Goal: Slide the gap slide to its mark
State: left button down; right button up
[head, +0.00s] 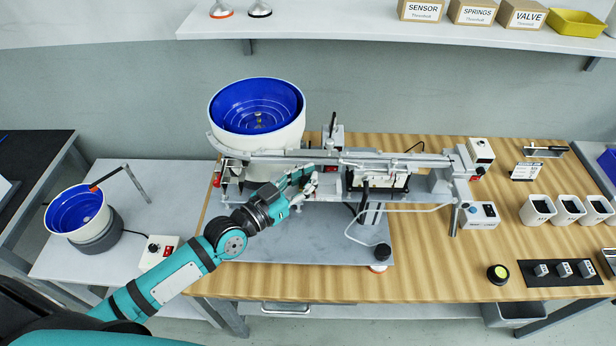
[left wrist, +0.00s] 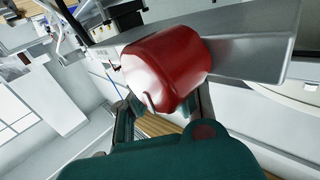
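A metal rail assembly (head: 400,160) runs across the middle of the bench. My left gripper (head: 306,183) is at the front of its left part, beside the large blue-lined bowl. Its fingers look spread apart. In the left wrist view a red rounded knob or cap (left wrist: 165,65) sits on a grey metal bar (left wrist: 255,45), very close to the gripper. The gripper's teal fingers (left wrist: 160,122) show apart just below the knob, and the knob hides part of them. I cannot tell whether they touch it. No mark can be made out. My right gripper is not in view.
The blue-lined feeder bowl (head: 257,106) stands behind the gripper. A smaller blue bowl (head: 76,211) and a control box (head: 159,252) are on the left table. The front wood is mostly clear.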

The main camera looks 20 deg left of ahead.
pick_arm(q)
jog(key=shift+s+f, duration=0.2)
jog(key=shift+f, duration=0.1)
jog(key=c, duration=1.2)
grip_release()
jog(key=shift+s+r, duration=0.2)
jog(key=shift+c, duration=0.2)
jog(key=shift+s+a+f, duration=0.1)
jog(key=shift+s+a, duration=0.05)
jog(key=shift+a, duration=0.05)
jog(key=v, duration=1.1)
jog(key=shift+s+r, duration=0.25)
jog(key=shift+s, duration=0.05)
